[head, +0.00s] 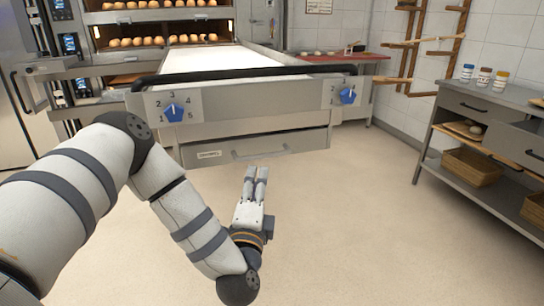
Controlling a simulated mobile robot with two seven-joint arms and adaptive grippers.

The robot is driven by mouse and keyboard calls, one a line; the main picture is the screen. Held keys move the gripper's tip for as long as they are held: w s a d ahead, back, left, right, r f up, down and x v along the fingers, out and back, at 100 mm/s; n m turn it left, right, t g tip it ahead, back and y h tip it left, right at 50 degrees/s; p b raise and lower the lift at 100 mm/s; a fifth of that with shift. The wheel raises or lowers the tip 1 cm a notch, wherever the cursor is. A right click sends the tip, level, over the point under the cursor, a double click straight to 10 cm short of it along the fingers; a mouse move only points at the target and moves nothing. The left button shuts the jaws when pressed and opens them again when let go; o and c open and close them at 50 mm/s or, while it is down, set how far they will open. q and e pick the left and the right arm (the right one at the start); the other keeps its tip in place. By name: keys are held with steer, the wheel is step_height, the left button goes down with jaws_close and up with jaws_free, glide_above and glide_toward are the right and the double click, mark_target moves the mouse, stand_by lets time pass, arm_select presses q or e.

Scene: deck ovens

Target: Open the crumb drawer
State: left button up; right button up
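The crumb drawer (225,157) is a wide grey metal front low under the oven loader, with a small label at its left and a bar handle (260,152) near its middle. The drawer front looks flush with the unit, so it appears shut. My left gripper (256,169) is in front of the drawer, below the handle in the picture, with its fingers pointing towards it. Its two fingers lie close together with nothing between them. I cannot tell the exact distance to the handle. My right gripper is not in view.
Above the drawer is a panel with two blue knobs (174,111) and a dark bar (240,74). Bread loaves (150,41) sit in the ovens behind. A steel bench (500,110) with jars and baskets stands at right. The floor (350,220) between is clear.

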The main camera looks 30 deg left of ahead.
mark_target(263, 156)
arm_select(q)
steer(key=b+x, duration=0.1)
steer(key=x, duration=0.9)
steer(key=shift+w+a+f, duration=0.1)
steer(key=shift+w+f, duration=0.05)
steer(key=shift+w, duration=0.05)
jaws_close()
